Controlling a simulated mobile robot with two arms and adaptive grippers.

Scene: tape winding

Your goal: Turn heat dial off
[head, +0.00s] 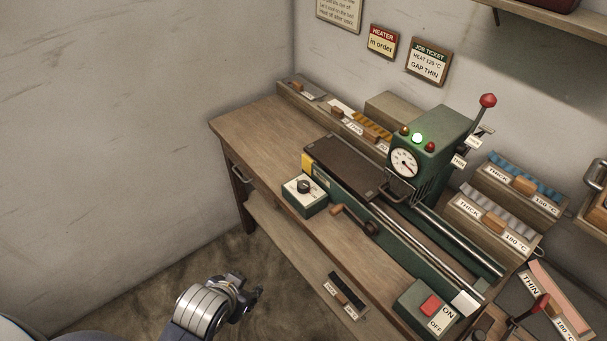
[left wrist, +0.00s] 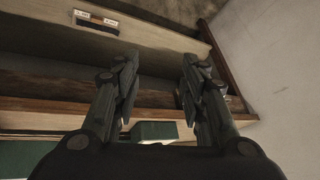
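The heat dial is a dark round knob (head: 303,186) on the pale top face of a small green box (head: 307,204). The box stands at the front left of the wooden workbench (head: 258,135). My left gripper (head: 252,292) is below and left of the box in the head view, out over the floor and apart from the bench. In the left wrist view its two fingers (left wrist: 160,65) are spread with nothing between them. A green box edge (left wrist: 155,131) shows between the finger bases there; the knob is not visible in that view. My right gripper is not in view.
A green winding machine (head: 430,145) with a gauge and lamps stands on the bench. A crank handle (head: 355,220) is just right of the dial box. An ON/OFF switch box (head: 428,306) is at the front right. A lower shelf (head: 300,250) runs under the bench.

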